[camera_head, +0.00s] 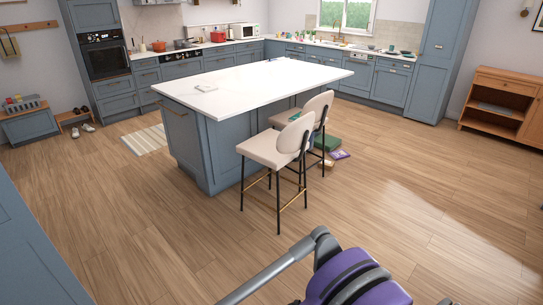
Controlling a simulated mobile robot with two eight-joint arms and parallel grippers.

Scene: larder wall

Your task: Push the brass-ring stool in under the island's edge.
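The nearer stool (267,151) has a cream seat, a rounded back and dark legs with brass-coloured foot bars low down. It stands upright on the wood floor beside the island's right side, with its back turned away from the island. A similar cream stool (291,115) stands just behind it, its lower part partly hidden, so I cannot tell its foot bars. The island (250,82) has a white top on blue-grey panels, and its edge overhangs on the stools' side. Neither of my grippers is in view.
A green box (329,143) and a purple item (340,155) lie on the floor behind the stools. A purple and dark object with a grey tube (352,278) fills the bottom edge; I cannot tell what it is.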

